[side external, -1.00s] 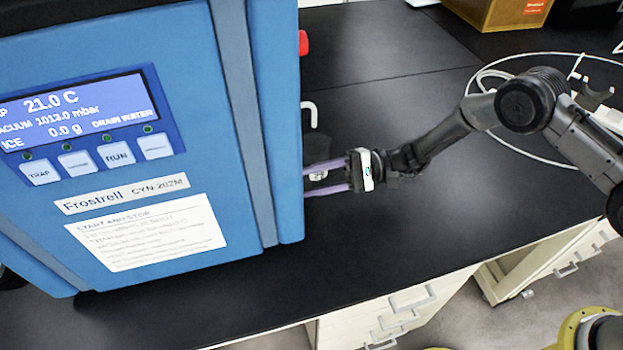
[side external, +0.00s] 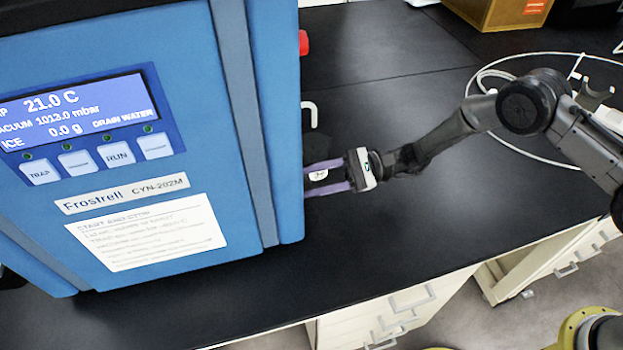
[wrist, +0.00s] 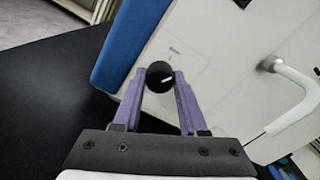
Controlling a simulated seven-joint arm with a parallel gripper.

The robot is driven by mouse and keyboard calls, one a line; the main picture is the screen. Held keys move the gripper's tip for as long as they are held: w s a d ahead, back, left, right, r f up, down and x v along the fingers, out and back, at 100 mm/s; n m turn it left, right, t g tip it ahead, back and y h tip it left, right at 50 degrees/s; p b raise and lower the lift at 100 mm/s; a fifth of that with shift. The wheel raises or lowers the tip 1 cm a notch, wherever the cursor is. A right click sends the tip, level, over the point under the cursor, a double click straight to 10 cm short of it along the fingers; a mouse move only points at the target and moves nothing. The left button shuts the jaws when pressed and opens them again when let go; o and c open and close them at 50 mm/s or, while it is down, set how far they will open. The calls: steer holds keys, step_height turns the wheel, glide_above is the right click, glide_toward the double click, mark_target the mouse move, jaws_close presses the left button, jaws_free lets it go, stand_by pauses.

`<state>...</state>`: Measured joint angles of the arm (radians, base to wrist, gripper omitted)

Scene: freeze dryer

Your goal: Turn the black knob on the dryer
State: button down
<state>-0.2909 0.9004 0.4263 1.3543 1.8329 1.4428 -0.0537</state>
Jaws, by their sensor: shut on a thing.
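The black knob (wrist: 159,76) is on the white side panel of the dryer, with a pale mark on its face. My gripper (wrist: 158,82) has its two purple fingers on either side of the knob and is shut on it. In the side external view the blue dryer (side external: 180,60) stands at left and my gripper (side external: 318,178) reaches in from the right to its side. The knob itself is hidden there behind the dryer's front edge.
A white pipe handle (wrist: 290,100) sticks out of the side panel near the knob. A red part (side external: 303,42) shows at the dryer's side. A white cable (side external: 500,75) loops on the black bench (side external: 420,220), which is clear around my arm.

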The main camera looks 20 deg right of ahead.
steer(key=m, duration=1.2)
stand_by(0.5)
steer(key=shift+c, duration=2.2)
jaws_free()
steer(key=d, duration=1.4)
steer(key=shift+a, duration=0.1)
